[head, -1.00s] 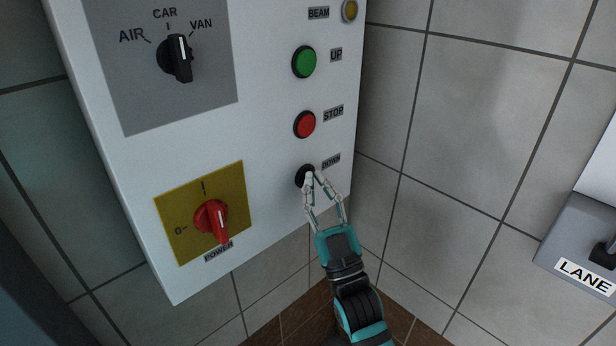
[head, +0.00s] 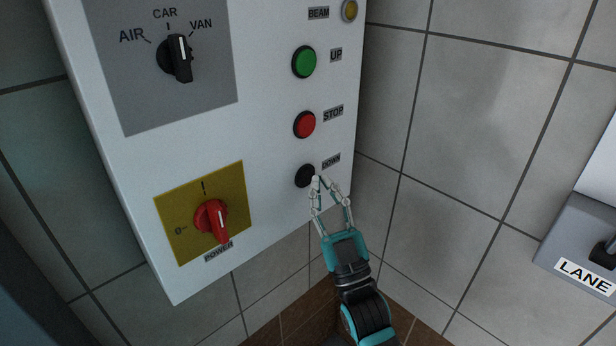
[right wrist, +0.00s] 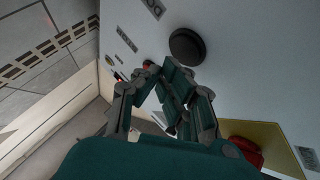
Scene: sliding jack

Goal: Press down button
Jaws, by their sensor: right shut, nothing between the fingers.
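The black DOWN button (head: 304,176) sits low on the right side of the white control panel (head: 270,160), under the red STOP button. Its label is to its upper right. My right gripper (head: 318,180) is shut and empty, with its fingertips just right of the button in the head view. In the right wrist view the round black button (right wrist: 187,46) shows whole beyond the closed fingertips (right wrist: 158,70), with a gap in the picture between them. My left gripper is in neither view.
Above are the red STOP button (head: 305,124), the green UP button (head: 304,62) and a yellow BEAM lamp (head: 350,10). A red power switch (head: 211,220) and a black selector knob (head: 176,58) are to the left. A grey box marked LANE (head: 585,262) stands at right.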

